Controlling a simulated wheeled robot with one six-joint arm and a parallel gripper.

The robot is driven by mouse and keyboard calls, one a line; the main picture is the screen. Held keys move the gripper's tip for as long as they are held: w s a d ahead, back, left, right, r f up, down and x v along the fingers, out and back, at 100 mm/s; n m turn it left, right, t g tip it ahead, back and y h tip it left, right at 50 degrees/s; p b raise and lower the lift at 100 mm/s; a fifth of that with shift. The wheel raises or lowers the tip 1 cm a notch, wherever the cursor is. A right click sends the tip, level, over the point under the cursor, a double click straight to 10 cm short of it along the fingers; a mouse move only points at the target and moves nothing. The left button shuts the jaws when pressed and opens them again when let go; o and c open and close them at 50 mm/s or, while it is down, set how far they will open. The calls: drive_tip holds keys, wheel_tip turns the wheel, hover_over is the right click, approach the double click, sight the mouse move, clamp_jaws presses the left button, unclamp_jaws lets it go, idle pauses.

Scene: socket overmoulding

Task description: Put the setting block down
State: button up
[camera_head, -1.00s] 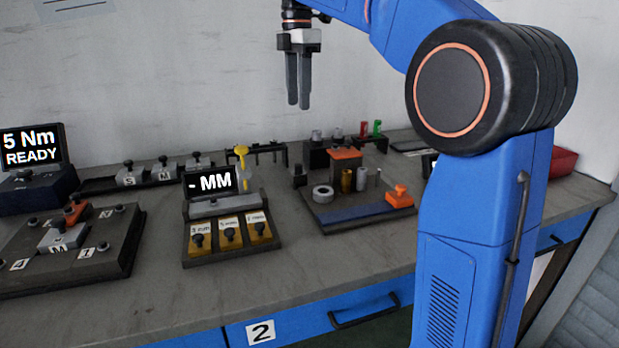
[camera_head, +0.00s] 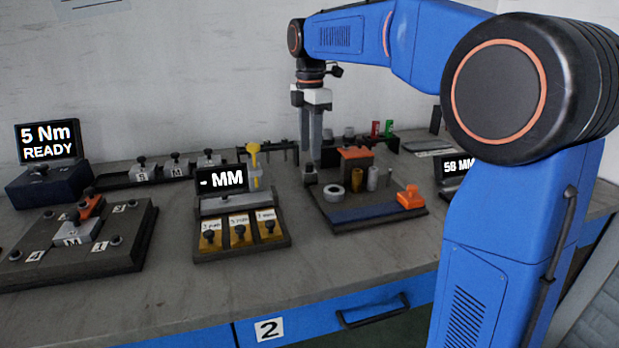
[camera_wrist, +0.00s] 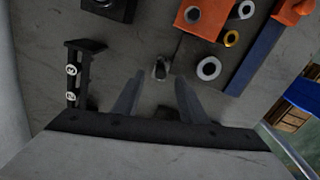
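My gripper (camera_head: 316,163) points down at the left edge of the fixture plate (camera_head: 375,215). In the wrist view my gripper (camera_wrist: 160,78) has its two fingers apart. A small grey-and-dark knobbed piece (camera_wrist: 160,68) shows between the fingertips, with visible gaps on both sides. In the head view a small dark block (camera_head: 309,179) is just under the fingers, partly hidden by them. Three yellow knobbed blocks with mm labels, one at the middle (camera_head: 240,231), sit in the stand under the "- MM" display (camera_head: 221,180). I cannot tell which piece is the setting block.
The plate carries an orange-topped block (camera_head: 356,154), a grey ring (camera_head: 334,193) and an orange piece (camera_head: 410,197). A dark rack (camera_head: 270,152) stands behind, a "58 MM" display (camera_head: 455,170) to the right.

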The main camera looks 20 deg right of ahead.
sight(309, 163)
drive_tip(key=shift+s+a+f, duration=0.1)
drive_tip(key=shift+f, duration=2)
clamp_jaws()
